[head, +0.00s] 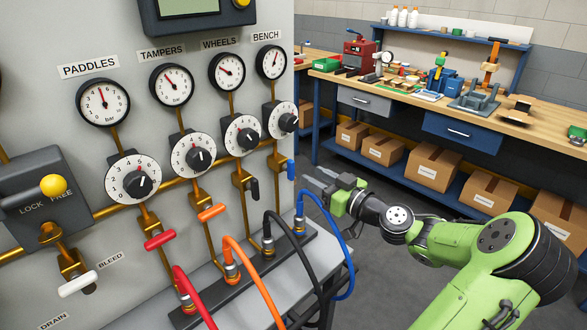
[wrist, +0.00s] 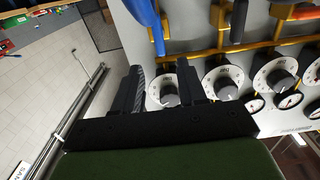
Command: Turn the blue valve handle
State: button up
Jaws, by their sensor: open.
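The blue valve handle (head: 291,169) hangs on the brass pipe under the BENCH knob (head: 288,122) in the head view. It points downward. In the wrist view the blue handle (wrist: 159,40) shows beyond my fingertips, roughly in line with the gap between them. My gripper (head: 312,176) is open and empty, just right of the handle and a little apart from it in the head view. In the wrist view my gripper (wrist: 160,66) has its two dark fingers spread, with the BENCH knob (wrist: 169,92) showing between them.
A black handle (head: 254,190) hangs left of the blue one. The blue hose (head: 345,265) and black hose (head: 315,265) rise below my gripper from the hose rail (head: 205,300). A workbench (head: 420,98) with boxes stands behind. Floor right of the panel is free.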

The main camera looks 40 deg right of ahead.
aim_at(294, 166)
jog(key=w, duration=0.7)
jog(key=shift+w+a, duration=0.1)
jog(key=shift+w, duration=0.15)
grip_shut()
jog(key=shift+f, duration=0.1)
